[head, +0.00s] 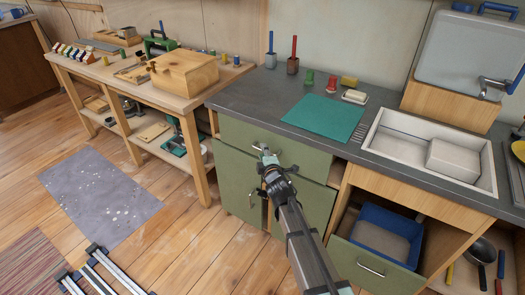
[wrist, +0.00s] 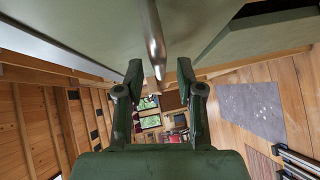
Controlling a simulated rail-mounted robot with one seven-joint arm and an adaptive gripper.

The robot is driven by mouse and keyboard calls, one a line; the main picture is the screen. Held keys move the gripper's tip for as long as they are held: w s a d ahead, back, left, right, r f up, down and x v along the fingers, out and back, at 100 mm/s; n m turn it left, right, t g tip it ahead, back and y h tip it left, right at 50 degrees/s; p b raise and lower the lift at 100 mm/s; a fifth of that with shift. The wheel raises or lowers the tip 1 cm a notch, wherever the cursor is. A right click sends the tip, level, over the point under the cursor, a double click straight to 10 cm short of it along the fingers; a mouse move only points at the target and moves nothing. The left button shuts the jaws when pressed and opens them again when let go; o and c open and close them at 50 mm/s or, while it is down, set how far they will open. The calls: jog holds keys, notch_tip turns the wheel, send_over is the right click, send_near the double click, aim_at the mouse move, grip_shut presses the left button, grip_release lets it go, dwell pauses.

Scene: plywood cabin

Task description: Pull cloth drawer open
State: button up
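The green drawer (head: 235,131) under the grey worktop is closed in the head view. I take it for the cloth drawer, though no cloth shows. Its metal bar handle (head: 288,168) is partly covered by my gripper (head: 264,154), which is at the drawer front. In the wrist view my gripper (wrist: 159,72) has its two dark green fingers apart. The metal handle (wrist: 150,35) reaches down into the gap between the fingertips. Contact with the handle is not clear.
Below are green cupboard doors (head: 236,184). To the right, a pulled-out green front (head: 370,270) holds a blue bin (head: 388,232). Above are a teal mat (head: 323,117) and a sink (head: 400,136). Open wooden floor (head: 185,250) lies to the left.

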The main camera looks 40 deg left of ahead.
jog(key=shift+x, duration=1.1)
grip_shut()
jog(key=shift+d, duration=0.1)
